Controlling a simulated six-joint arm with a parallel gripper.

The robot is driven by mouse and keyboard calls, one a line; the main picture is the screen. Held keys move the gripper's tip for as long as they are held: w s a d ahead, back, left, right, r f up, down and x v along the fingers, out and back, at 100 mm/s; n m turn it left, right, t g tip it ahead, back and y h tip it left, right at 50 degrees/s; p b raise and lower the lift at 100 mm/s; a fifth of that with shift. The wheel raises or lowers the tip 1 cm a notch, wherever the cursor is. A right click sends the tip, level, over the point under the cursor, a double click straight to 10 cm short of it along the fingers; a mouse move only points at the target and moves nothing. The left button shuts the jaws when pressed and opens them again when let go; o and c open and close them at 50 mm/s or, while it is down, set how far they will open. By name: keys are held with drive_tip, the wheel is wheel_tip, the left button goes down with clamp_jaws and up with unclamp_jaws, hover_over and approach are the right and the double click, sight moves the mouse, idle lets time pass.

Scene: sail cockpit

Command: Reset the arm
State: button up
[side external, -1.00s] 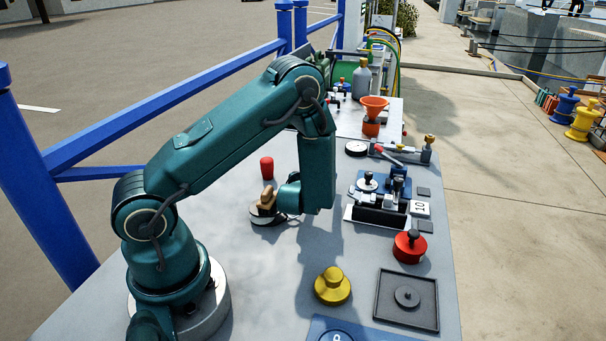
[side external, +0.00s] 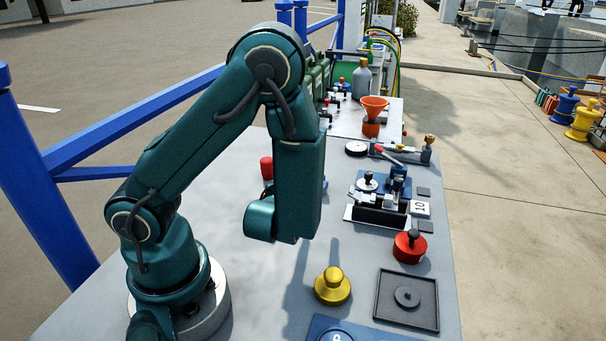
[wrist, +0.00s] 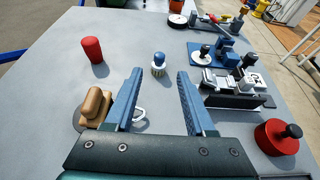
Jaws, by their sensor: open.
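My gripper (wrist: 158,85) is open in the wrist view, its two blue fingers apart with nothing between them. In the side view my arm stands bent with its elbow high, and the forearm hides the fingers. A small blue-topped white piece (wrist: 158,65) stands on the table beyond the fingertips.
A red cylinder (side external: 266,167) stands behind my wrist. A black clamp fixture (side external: 380,214), a red knob (side external: 410,246), a yellow knob (side external: 332,287) and a black tray (side external: 408,325) are to the right. A blue rail (side external: 125,124) runs along the left. Bare grey table (side external: 250,275) lies near my base.

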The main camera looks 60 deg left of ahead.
drive_tip(key=shift+s+d+r, duration=0.1)
drive_tip(key=shift+s, duration=0.05)
drive_tip(key=shift+s+r+n, duration=0.15)
drive_tip(key=shift+r+n, duration=0.05)
drive_tip(key=shift+n, duration=0.1)
drive_tip(key=s+a+n+g, duration=0.1)
drive_tip(key=n, duration=0.1)
drive_tip(key=s+a+r+n+g+y, duration=0.1)
drive_tip(key=s+n, duration=0.1)
drive_tip(key=s+r+n+g, duration=0.1)
drive_tip(key=n, duration=0.2)
drive_tip(key=shift+s+a+r+g+y, duration=0.25)
drive_tip(key=shift+s+a+g+y, duration=0.05)
drive_tip(key=shift+a+g+y, duration=0.1)
drive_tip(key=s+d+n+g+h, duration=0.2)
drive_tip(key=s+n+g, duration=0.3)
drive_tip(key=n, duration=0.4)
drive_tip(key=d+r+n+t+h, duration=0.4)
drive_tip(key=d+n+h, duration=0.5)
drive_tip(key=d, duration=0.3)
drive_tip(key=shift+s+d+r+n+t, duration=0.25)
drive_tip(key=shift+s+r+n, duration=0.3)
drive_tip(key=shift+r, duration=0.35)
drive_tip(key=shift+w, duration=0.1)
